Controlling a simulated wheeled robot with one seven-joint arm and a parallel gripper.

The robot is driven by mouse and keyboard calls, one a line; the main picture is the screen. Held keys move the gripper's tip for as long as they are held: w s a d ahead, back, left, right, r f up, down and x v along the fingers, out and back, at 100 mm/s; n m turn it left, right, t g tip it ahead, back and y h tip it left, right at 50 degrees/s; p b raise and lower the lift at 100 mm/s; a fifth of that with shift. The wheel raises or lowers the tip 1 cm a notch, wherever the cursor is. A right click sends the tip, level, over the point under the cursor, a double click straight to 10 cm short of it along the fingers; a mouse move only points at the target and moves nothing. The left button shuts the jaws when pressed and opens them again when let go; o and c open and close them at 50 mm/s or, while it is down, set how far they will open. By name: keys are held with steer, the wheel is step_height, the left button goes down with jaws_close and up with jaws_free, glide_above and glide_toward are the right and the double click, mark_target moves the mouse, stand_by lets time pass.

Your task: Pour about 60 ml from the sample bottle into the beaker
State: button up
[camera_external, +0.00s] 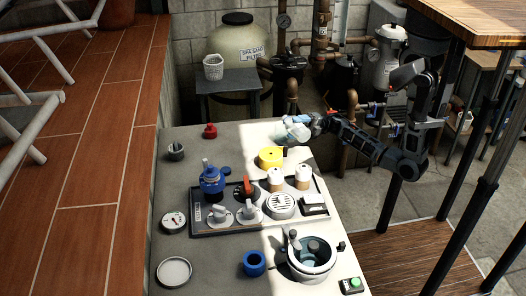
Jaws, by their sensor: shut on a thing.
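My gripper (308,124) is at the far right part of the grey bench, with my arm reaching in from the right. It is shut on a pale, translucent vessel, which I take to be the sample bottle (290,132). The bottle looks tilted over to the left, above or just behind a yellow round thing (271,157). Its mouth and any liquid are too small to make out. I cannot tell the beaker for certain; a white open-topped cup (213,67) stands on a dark side table behind the bench.
A dark tray (236,227) holds a blue valve body, white-capped bottles and fittings. Around it on the bench (205,262) are a gauge (173,222), a blue ring (254,263), a white pot (311,259) and a red fitting (210,131). Pipes and a filter tank stand behind.

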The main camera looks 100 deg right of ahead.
steer(key=shift+r+m+h+p, duration=0.4)
steer(key=shift+m+p, duration=0.5)
steer(key=shift+p, duration=0.5)
stand_by(1.0)
steer(key=shift+d+f+b, duration=0.1)
steer(key=shift+f+b, duration=0.2)
steer(key=shift+b, duration=0.25)
steer(key=f+n+b, duration=0.1)
steer(key=n+b, duration=0.1)
steer(key=b, duration=0.1)
steer(key=shift+f+y+b, duration=0.25)
steer(key=shift+y+b, duration=0.15)
steer(key=shift+f+n+b, duration=0.15)
steer(key=shift+n+b, duration=0.45)
steer(key=shift+r+n+y, duration=0.3)
steer(key=shift+r, duration=0.05)
steer(key=shift+s+a+n+g+y+b, duration=0.15)
steer(key=shift+a+n+g+y+b, duration=0.2)
steer(key=shift+n+b, duration=0.7)
steer(key=shift+f+n+b, duration=0.1)
steer(key=shift+n+b, duration=0.25)
steer(key=shift+b, duration=0.15)
